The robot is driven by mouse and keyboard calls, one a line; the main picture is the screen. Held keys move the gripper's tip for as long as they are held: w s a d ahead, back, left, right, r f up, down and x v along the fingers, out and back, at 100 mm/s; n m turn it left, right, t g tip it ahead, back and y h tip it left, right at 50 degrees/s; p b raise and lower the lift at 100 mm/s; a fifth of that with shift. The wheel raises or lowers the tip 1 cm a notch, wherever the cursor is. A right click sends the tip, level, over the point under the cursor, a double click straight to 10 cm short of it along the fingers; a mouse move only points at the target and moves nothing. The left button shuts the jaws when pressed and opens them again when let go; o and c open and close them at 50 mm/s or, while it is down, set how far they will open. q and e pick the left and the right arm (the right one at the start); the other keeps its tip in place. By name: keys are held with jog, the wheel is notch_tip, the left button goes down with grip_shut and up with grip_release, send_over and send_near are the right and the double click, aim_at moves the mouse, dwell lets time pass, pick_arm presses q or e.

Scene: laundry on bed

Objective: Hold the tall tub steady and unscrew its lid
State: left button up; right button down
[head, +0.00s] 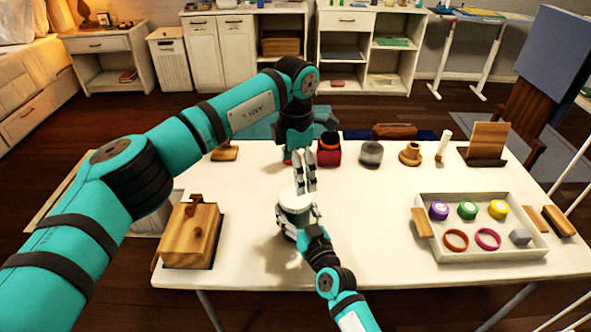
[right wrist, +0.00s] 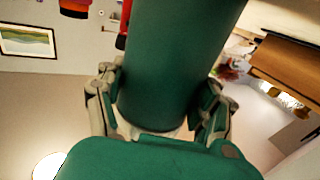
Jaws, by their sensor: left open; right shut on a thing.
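The tall tub (head: 296,216) is dark green and stands upright on the white table. Its white lid (head: 295,201) is on top. My right gripper (head: 298,222) is shut around the tub's side, and in the right wrist view the green tub wall (right wrist: 180,60) sits between its two fingers (right wrist: 165,108). My left gripper (head: 305,186) points down just above the lid, with its fingers apart and empty. From the head view I cannot tell whether a fingertip touches the lid. The lid is out of sight in the right wrist view.
A wooden box (head: 190,236) stands at the left. A white tray (head: 478,255) with several coloured lids and rings lies at the right. A red container (head: 329,152), a grey jar (head: 371,154) and a wooden stand (head: 489,143) line the back edge. The table between is clear.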

aim_at(295, 197)
pick_arm(q)
jog(key=m, duration=1.2)
jog(key=shift+m, duration=0.3)
jog(key=m, duration=0.4)
jog(key=shift+m, duration=0.4)
jog(key=shift+f, duration=4)
jog(key=shift+c, duration=0.4)
